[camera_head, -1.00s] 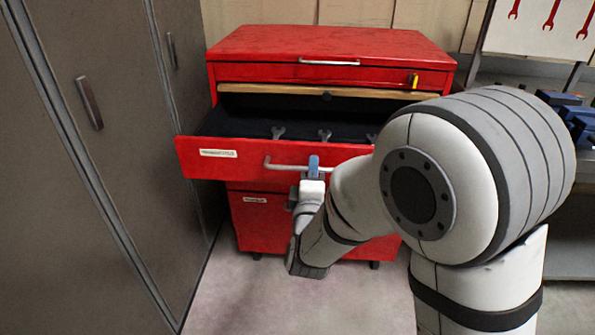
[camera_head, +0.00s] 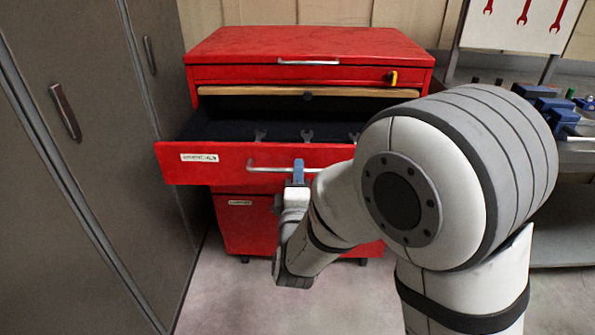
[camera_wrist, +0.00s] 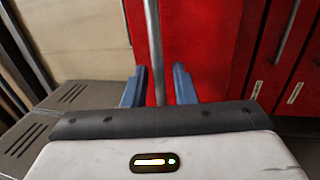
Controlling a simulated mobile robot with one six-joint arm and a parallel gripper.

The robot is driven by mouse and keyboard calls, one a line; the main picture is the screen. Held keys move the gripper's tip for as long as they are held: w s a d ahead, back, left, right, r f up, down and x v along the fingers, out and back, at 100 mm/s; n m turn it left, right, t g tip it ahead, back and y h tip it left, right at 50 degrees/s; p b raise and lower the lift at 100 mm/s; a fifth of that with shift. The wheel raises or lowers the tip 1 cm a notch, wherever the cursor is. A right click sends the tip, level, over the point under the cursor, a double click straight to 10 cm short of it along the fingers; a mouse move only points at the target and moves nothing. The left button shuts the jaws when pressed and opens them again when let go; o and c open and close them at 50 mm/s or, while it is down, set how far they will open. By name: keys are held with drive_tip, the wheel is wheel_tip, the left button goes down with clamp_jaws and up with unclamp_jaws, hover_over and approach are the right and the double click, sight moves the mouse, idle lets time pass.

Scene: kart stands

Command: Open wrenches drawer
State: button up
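The red tool cart (camera_head: 310,48) has a wide drawer pulled far out, with several wrenches (camera_head: 307,134) on its dark lining. The drawer front (camera_head: 225,172) carries a white label (camera_head: 199,157), too blurred to read for sure, and a silver bar handle (camera_head: 262,166). My gripper (camera_head: 298,172) is at this handle. In the wrist view, the handle (camera_wrist: 153,45) runs between the two blue fingers of my gripper (camera_wrist: 159,86). The fingers are apart, with a small gap to the bar on each side. My arm hides the right part of the drawer front.
A closed lower drawer (camera_head: 245,225) sits below the open one. Grey lockers (camera_head: 90,150) stand close on the left. A workbench with blue items (camera_head: 560,112) is on the right. Pale floor (camera_head: 225,290) is clear in front of the cart.

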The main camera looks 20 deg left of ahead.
drive_tip(key=v, duration=0.6)
drive_tip(key=shift+s, duration=0.3)
drive_tip(key=shift+d, duration=0.15)
drive_tip(key=w+d+r+m+g+p, duration=0.4)
drive_tip(key=d+r+m+g+p, duration=0.4)
drive_tip(key=d+m+p, duration=0.25)
drive_tip(key=s+d+r+m+g+h+p, duration=0.2)
drive_tip(key=s+d+r+m+g+p, duration=0.2)
drive_tip(key=s+d, duration=0.4)
drive_tip(key=s+d+r+m+g+h+p, duration=0.2)
drive_tip(key=s+d+r+m+g+p, duration=0.3)
drive_tip(key=s+d, duration=0.3)
drive_tip(key=shift+s+d+r+m+h+p, duration=0.3)
drive_tip(key=shift+d+m+p, duration=0.2)
drive_tip(key=shift+d, duration=0.35)
